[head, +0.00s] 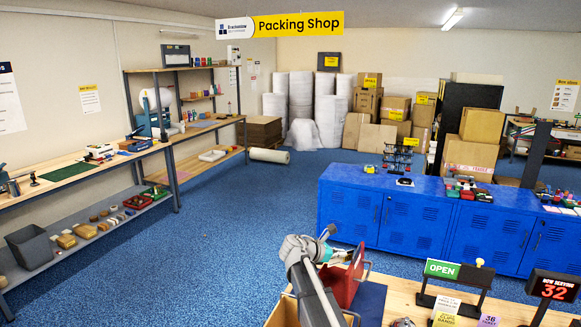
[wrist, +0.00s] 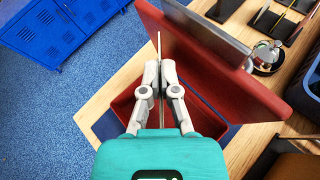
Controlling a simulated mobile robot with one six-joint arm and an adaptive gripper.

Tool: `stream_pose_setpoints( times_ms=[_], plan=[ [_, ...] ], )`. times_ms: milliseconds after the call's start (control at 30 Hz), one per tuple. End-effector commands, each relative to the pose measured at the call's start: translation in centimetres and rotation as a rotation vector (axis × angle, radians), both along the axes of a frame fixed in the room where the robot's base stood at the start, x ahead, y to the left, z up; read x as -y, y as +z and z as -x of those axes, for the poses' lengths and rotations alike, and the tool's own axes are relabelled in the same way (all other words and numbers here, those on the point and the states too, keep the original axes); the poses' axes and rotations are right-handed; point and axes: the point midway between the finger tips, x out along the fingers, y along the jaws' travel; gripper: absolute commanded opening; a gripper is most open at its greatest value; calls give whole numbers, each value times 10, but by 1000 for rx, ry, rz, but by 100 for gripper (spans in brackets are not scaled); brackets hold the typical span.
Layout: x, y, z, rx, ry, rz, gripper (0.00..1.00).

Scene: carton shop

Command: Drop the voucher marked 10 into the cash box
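The red cash box (head: 340,285) stands on the wooden counter with its lid raised; it also shows in the wrist view (wrist: 121,104), its lid (wrist: 235,72) rising on the right. My gripper (wrist: 160,72) is above the open box, its fingers closed on a thin card (wrist: 160,45) seen edge-on. This looks like a voucher, but its marking cannot be read. The card is upright, its lower part between the fingers, over the box opening. In the head view my gripper (head: 328,243) is beside the lid, and its fingertips and the card cannot be made out.
On the counter (head: 388,302) are an OPEN sign (head: 442,269) on a stand, a NOW SERVING 32 display (head: 553,287) and a metal bell (wrist: 266,52). A blue mat (head: 371,302) lies by the box. Blue lockers (head: 405,220) stand beyond, with open floor to the left.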

Motion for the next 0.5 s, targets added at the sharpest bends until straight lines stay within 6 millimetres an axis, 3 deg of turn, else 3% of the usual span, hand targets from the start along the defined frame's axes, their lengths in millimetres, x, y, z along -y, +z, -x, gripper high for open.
stream_pose_setpoints(
  times_ms=[500],
  plan=[
    [0,-27,0,0,0,0,0]
  ],
)
